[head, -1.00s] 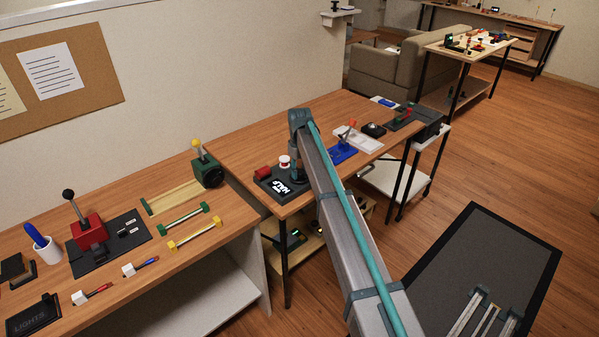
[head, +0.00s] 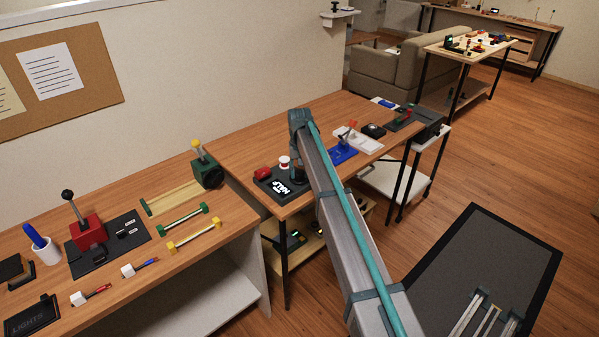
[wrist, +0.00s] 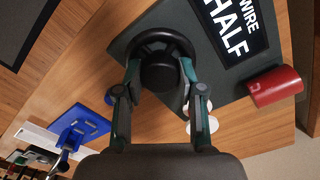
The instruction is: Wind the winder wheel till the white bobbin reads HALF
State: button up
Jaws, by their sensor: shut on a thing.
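The winder's dark base (head: 264,186) sits on the near left corner of the far bench. Its sign (head: 283,188) shows WIRE and HALF, readable in the wrist view (wrist: 233,28). The white bobbin (head: 284,161) stands upright at the base's back; in the wrist view it is mostly hidden by a finger. The black winder wheel (wrist: 140,47) has a round black knob or hub in its middle. My gripper (wrist: 160,80) is shut on the wheel's black middle part, one finger on each side. In the head view my gripper (head: 297,173) is partly hidden by my arm.
A red cylinder (wrist: 275,87) is beside the sign, also in the head view (head: 262,173). A blue stand (head: 342,154) and white tray (head: 358,140) are to the right on the same bench.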

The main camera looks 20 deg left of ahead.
aim_at(300, 172)
dwell(0.3)
jog(key=o, duration=1.1)
jog(key=shift+o, duration=0.2)
jog(key=shift+r, duration=0.1)
notch_tip(300, 172, up, 12)
